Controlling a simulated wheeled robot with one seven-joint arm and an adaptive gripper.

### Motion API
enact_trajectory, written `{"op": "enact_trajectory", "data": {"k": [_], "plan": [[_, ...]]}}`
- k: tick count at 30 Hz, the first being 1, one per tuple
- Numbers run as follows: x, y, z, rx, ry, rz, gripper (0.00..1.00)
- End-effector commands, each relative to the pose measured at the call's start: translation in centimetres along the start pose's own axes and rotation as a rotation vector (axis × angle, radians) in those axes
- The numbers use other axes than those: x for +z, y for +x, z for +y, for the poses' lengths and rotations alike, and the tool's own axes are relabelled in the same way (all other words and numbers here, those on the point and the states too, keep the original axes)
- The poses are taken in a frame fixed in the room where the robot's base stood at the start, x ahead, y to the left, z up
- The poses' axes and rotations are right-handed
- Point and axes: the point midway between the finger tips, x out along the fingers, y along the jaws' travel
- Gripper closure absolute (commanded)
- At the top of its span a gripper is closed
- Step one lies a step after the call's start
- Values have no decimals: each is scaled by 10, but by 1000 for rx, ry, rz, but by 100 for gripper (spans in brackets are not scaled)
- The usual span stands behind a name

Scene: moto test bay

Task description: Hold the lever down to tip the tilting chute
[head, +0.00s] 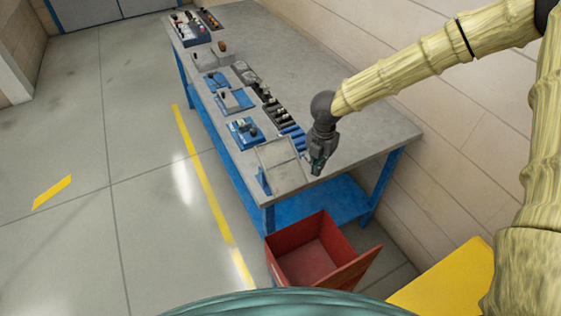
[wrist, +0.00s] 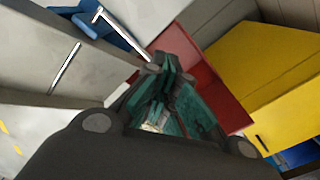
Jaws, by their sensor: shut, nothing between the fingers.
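The tilting chute (head: 281,152) is a shallow grey tray at the near end of the workbench, with a blue bracket (head: 263,181) at its left front side. In the wrist view a thin silver rod (wrist: 125,34) stands out by a blue part at the upper left; I cannot tell whether it is the lever. A short silver bar (wrist: 65,68) lies on a pale grey surface left of it. My gripper (head: 317,168) points down just right of the chute, near the bench's front edge. Its green fingers (wrist: 166,68) are together and empty in the wrist view.
An open red bin (head: 284,242) stands on the floor below the bench's near end. A yellow box (head: 447,285) is right of it. The workbench (head: 365,130) holds several blue fixtures and dark parts along its left side; its right side is clear.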

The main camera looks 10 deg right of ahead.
Motion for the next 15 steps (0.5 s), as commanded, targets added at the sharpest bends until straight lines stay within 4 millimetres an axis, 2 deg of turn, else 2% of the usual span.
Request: {"op": "enact_trajectory", "data": {"k": [15], "plan": [[0,-30,0,0,0,0,100]]}}
